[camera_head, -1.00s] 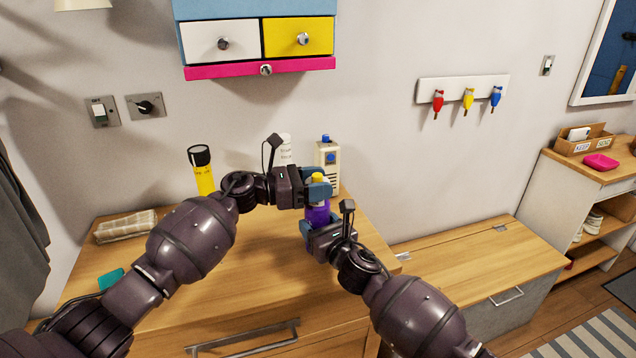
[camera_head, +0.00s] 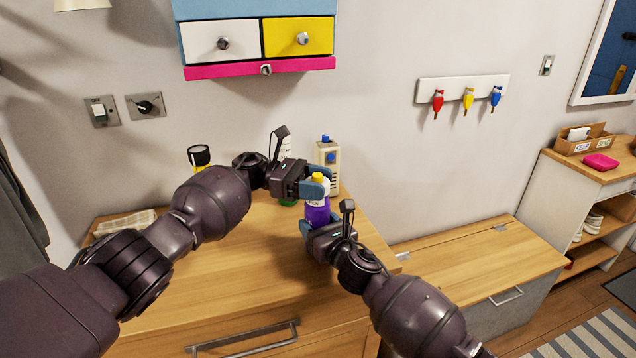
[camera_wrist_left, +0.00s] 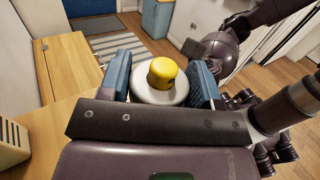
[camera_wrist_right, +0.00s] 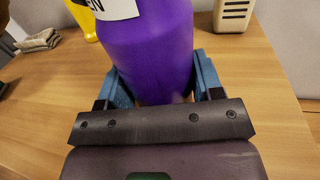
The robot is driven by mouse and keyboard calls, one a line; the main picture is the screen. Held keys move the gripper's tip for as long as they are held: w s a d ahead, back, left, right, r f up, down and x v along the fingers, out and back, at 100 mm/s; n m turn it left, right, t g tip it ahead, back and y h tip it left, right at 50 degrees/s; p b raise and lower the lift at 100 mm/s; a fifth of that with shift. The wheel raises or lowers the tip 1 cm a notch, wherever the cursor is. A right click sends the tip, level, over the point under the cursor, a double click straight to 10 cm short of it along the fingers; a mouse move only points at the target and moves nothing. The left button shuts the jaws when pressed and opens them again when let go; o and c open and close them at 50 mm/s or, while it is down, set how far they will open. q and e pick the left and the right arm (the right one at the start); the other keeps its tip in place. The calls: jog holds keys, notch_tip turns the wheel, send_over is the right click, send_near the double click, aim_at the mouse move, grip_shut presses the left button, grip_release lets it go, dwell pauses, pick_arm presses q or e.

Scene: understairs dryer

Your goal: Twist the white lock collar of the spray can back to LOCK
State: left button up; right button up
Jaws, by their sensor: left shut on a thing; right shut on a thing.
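The spray can is purple with a yellow top (camera_head: 317,177) and stands upright near the front right of the wooden cabinet top. Its purple body (camera_wrist_right: 147,50) fills the right wrist view, with part of a white label showing. My right gripper (camera_head: 312,228) is shut on the lower body. The white lock collar (camera_wrist_left: 158,91) shows around the yellow cap in the left wrist view. My left gripper (camera_wrist_left: 160,88) has its blue fingers on both sides of this collar and is shut on it. In the head view the fingers hide most of the collar; its LOCK marking is not visible.
Behind the can stand a cream box-shaped container (camera_head: 329,160) with a blue cap and a white bottle (camera_head: 286,148) partly hidden by my left gripper. A yellow torch (camera_head: 199,157) and a folded cloth (camera_head: 125,223) are to the left. The front cabinet top is clear.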

pick_arm(q)
jog(key=shift+f, duration=0.2)
dwell(0.3)
jog(key=o, duration=0.9)
jog(key=shift+r, duration=0.1)
jog(key=shift+o, duration=0.2)
jog(key=shift+a, duration=0.1)
jog(key=v, duration=0.7)
jog(key=shift+a, duration=0.2)
jog(key=shift+w, duration=0.1)
pick_arm(e)
jog(key=o, duration=1.2)
